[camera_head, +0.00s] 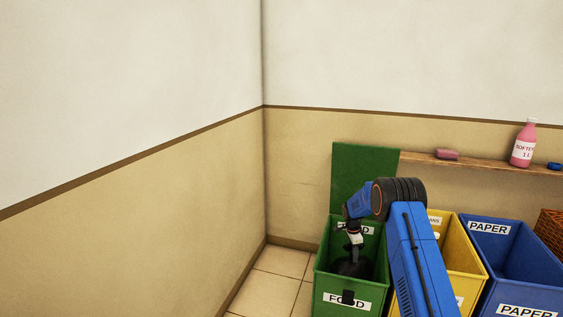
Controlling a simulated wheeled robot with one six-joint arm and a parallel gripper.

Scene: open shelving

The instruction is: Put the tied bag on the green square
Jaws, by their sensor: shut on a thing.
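My gripper (354,243) points down into the green FOOD bin (322,277) from above. It is shut on a dark bag (356,267), which hangs below the fingers inside the mouth of the bin. The bag's tie and lower part are not clear to see. I cannot tell whether the bag touches the bin's floor or walls. An upright green panel (362,170) stands behind the bin, against the wall; it looks like a raised lid. I make out no separate flat green square in this view.
A yellow bin (465,262) and a blue PAPER bin (530,262) stand to the right, partly behind my arm. A wicker basket (549,230) is at the right edge. A wooden shelf (490,164) holds a pink bottle (522,147) and a pink block (447,154). Tiled floor (275,277) is clear at left.

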